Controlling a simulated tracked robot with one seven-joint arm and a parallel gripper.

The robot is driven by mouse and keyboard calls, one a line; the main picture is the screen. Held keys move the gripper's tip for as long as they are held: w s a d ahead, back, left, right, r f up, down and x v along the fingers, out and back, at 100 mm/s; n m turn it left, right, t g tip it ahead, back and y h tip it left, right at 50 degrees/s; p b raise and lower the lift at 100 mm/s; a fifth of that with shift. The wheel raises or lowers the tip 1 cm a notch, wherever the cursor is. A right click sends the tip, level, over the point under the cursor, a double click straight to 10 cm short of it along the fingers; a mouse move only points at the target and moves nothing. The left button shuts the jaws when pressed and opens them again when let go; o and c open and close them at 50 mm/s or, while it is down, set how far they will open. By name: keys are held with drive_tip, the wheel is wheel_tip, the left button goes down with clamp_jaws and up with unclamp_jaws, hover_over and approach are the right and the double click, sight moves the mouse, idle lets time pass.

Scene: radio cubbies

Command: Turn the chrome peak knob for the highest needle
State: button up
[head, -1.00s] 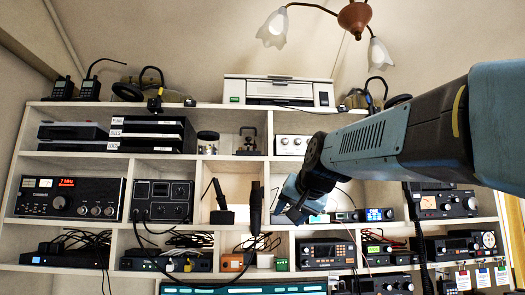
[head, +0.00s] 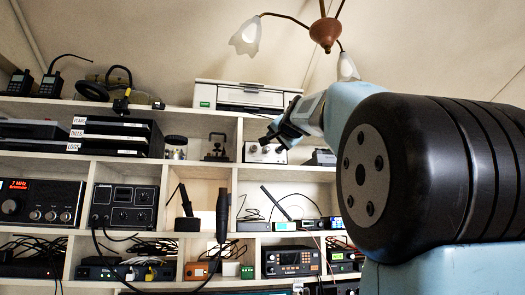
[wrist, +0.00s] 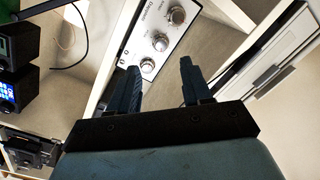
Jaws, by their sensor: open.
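The labels are too small to read, so I cannot tell which is the peak knob. My gripper (head: 272,138) is in front of the box. In the wrist view my gripper (wrist: 158,72) is open and empty, one finger close to the lower knob; contact cannot be told. No needle is readable.
A white printer (head: 245,97) stands on the top shelf above the box. Cubby dividers and shelf edges frame the box closely. An antenna-like stick (head: 276,202) leans in the cubby below. Black trays (head: 113,138) stand to the left. My arm covers the right side of the head view.

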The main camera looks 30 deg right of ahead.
sight(268, 149)
drive_tip(key=x, duration=0.8)
drive_tip(key=shift+w, duration=0.15)
clamp_jaws()
drive_tip(key=shift+d, duration=0.1)
